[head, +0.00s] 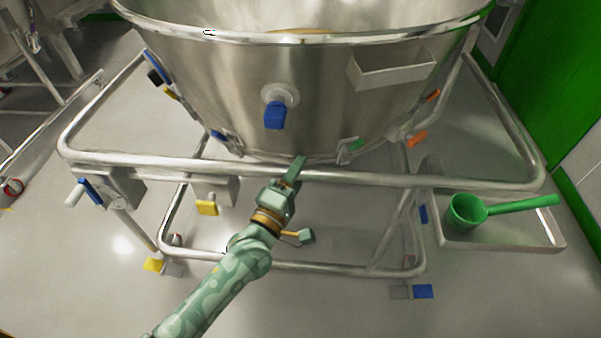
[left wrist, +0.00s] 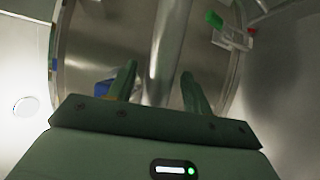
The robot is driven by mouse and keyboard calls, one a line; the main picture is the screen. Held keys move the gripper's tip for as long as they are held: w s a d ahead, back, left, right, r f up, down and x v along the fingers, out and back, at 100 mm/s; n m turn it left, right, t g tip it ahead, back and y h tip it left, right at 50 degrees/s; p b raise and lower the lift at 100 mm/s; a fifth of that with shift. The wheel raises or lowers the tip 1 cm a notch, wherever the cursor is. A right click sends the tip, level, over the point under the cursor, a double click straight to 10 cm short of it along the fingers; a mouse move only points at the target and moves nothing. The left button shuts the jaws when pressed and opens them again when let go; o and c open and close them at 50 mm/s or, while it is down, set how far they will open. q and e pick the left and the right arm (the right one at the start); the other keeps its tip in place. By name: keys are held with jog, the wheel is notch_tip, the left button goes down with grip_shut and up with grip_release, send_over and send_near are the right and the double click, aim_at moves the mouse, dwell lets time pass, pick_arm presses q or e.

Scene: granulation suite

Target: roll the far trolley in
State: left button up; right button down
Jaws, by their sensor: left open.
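A steel trolley with a tubular frame (head: 460,182) stands right in front of me and carries a large round steel bowl (head: 210,75). Its front rail runs across the head view. My left gripper (head: 293,175) is at the middle of that rail, below a blue-handled valve (head: 275,114). In the left wrist view the rail (left wrist: 168,45) runs between the two spread fingers (left wrist: 159,78). The gripper is open, and I cannot tell whether a finger touches the rail. My right gripper is out of view.
A tray (head: 490,234) on the trolley's right side holds a green scoop (head: 467,211). Coloured caster tabs (head: 154,265) sit low on the frame. Another steel frame (head: 60,115) stands at the left. A green wall panel (head: 560,80) is at the right. The near floor (head: 330,310) is clear.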

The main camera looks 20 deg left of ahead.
pick_arm(q)
jog(key=shift+w+r, duration=0.1)
jog(key=shift+w, duration=0.25)
grip_shut()
